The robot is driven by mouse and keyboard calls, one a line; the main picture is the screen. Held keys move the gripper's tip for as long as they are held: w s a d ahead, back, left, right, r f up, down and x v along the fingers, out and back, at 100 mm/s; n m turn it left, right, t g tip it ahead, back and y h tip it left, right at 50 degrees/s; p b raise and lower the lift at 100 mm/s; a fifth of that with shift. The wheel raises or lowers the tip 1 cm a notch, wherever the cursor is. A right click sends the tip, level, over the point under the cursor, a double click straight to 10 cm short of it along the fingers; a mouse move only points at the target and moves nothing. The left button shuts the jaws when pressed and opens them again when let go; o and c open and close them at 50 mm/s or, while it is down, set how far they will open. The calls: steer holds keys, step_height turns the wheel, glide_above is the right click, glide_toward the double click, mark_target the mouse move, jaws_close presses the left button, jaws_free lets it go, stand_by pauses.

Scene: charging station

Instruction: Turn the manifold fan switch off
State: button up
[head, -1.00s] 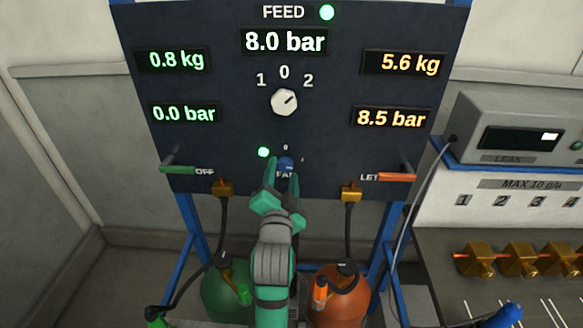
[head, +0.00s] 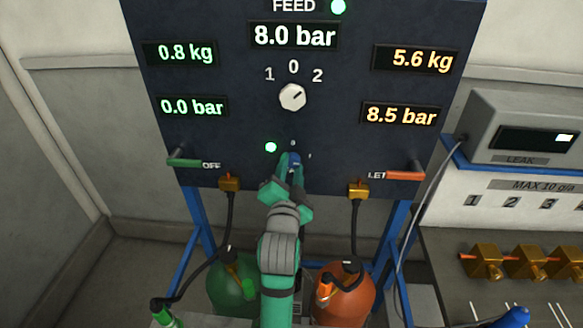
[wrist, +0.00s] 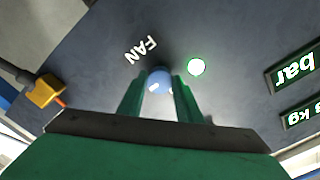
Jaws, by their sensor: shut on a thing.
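The fan switch is a small blue knob (head: 294,159) low on the dark panel, just below a small 0 mark. In the wrist view the blue knob (wrist: 159,80) sits between the two green fingers, beside the FAN label (wrist: 141,49). My gripper (head: 287,164) is shut on the knob. A small green lamp (head: 271,147) is lit to the left of the knob; it also shows in the wrist view (wrist: 196,67). The fingers partly cover the knob, so its pointing direction cannot be told.
Above is a white selector knob (head: 292,97) marked 1, 0, 2. A green lever (head: 186,163) and an orange lever (head: 405,176) flank the switch. Brass fittings (head: 229,184) with hoses hang below. Green (head: 234,290) and orange (head: 345,294) cylinders stand under the panel.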

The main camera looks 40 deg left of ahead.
steer(key=shift+w+d+r, duration=0.15)
steer(key=shift+d, duration=0.15)
steer(key=n, duration=0.8)
steer(key=shift+r+n, duration=0.15)
steer(key=shift+n, duration=0.15)
steer(key=n, duration=0.4)
steer(key=shift+a+n, duration=0.1)
steer(key=shift+n, duration=0.2)
steer(key=shift+a+r+n, duration=0.1)
steer(key=shift+n, duration=2.2)
steer(key=o, duration=1)
steer(key=shift+o, duration=0.2)
steer(key=shift+f, duration=0.2)
